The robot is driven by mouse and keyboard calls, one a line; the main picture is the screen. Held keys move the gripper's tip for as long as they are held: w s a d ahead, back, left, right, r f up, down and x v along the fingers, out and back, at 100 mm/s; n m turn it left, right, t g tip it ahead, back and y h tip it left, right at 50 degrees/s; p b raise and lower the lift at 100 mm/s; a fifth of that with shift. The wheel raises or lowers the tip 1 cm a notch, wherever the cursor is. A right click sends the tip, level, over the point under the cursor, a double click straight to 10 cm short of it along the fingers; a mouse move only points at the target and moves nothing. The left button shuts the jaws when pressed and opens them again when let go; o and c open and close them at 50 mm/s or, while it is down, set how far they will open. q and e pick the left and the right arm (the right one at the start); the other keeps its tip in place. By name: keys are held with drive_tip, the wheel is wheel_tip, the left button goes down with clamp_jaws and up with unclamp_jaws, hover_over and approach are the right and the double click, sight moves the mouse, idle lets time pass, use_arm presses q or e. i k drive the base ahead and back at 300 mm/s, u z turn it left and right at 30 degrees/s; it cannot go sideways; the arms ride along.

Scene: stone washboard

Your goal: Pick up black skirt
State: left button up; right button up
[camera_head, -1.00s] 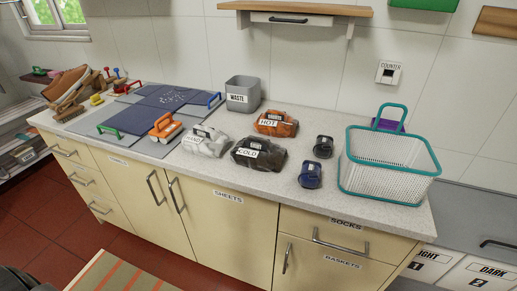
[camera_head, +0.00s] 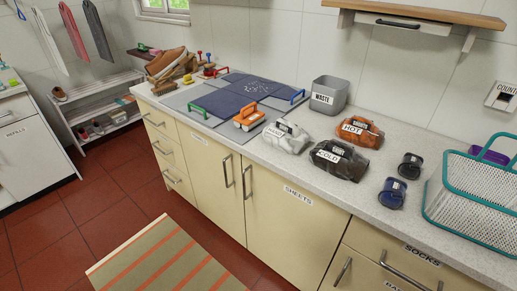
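I cannot pick out a black skirt for certain. A dark navy sheet, cloth or panel (camera_head: 238,100), lies flat on the grey washboard (camera_head: 182,100) on the counter, with a pale speckled patch on it. Neither of my grippers is in view.
A striped rug (camera_head: 170,260) lies on the red floor. A white shelf rack (camera_head: 100,110) stands at left.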

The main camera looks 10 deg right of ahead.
sight(340, 160)
drive_tip(key=u, duration=1.15)
drive_tip(key=i, duration=1.25)
drive_tip(key=z, duration=2.2)
